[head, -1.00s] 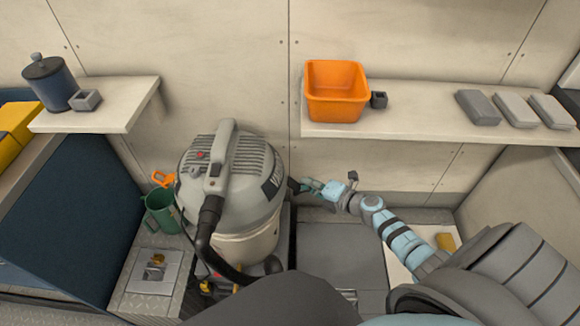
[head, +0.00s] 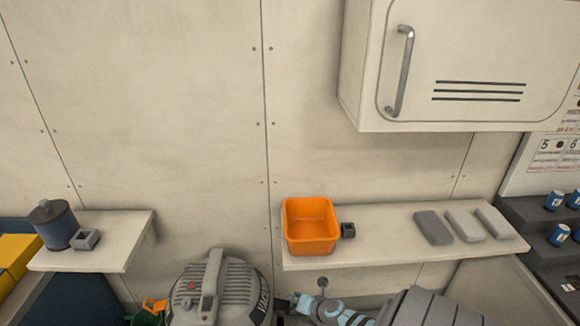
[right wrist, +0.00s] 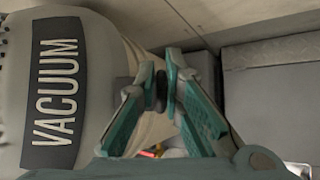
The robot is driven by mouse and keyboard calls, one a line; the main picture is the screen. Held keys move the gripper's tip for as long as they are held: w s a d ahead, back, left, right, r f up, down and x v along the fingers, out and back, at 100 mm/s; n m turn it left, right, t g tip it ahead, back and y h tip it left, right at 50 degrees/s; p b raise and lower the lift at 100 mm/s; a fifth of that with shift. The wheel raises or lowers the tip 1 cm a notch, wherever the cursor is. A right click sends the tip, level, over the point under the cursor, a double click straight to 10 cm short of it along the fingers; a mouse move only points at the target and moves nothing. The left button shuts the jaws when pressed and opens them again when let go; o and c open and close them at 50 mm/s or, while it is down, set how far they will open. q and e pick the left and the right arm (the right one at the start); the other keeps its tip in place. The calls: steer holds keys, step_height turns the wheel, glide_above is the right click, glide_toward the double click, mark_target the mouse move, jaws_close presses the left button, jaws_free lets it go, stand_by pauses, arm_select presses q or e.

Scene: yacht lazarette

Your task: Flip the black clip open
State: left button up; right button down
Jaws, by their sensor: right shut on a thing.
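The vacuum (head: 233,287) is a grey canister with a top handle, seen at the bottom of the head view and at the left of the right wrist view (right wrist: 20,105). My right gripper (right wrist: 160,88) has teal fingers and is shut on the black clip (right wrist: 161,92) at the vacuum's side. Only a small dark part of the clip shows between the fingertips, so I cannot tell if it is flipped open. In the head view my right gripper (head: 302,303) is at the lower edge beside the vacuum. My left gripper is out of view.
An orange bin (head: 311,240) and several grey blocks stand on the right shelf (head: 385,244), above my right arm. A cabinet (head: 460,70) hangs at the upper right. A blue canister (head: 55,226) stands on the left shelf (head: 120,235).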

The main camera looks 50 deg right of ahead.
steer(key=shift+s+d, duration=0.1)
steer(key=c, duration=1.8)
jaws_free()
steer(key=shift+o, duration=0.2)
steer(key=shift+d+f, duration=0.1)
steer(key=shift+s+r, duration=0.15)
steer(key=shift+r, duration=0.1)
steer(key=s+a, duration=0.3)
steer(key=s, duration=0.9)
steer(key=shift+r, duration=0.15)
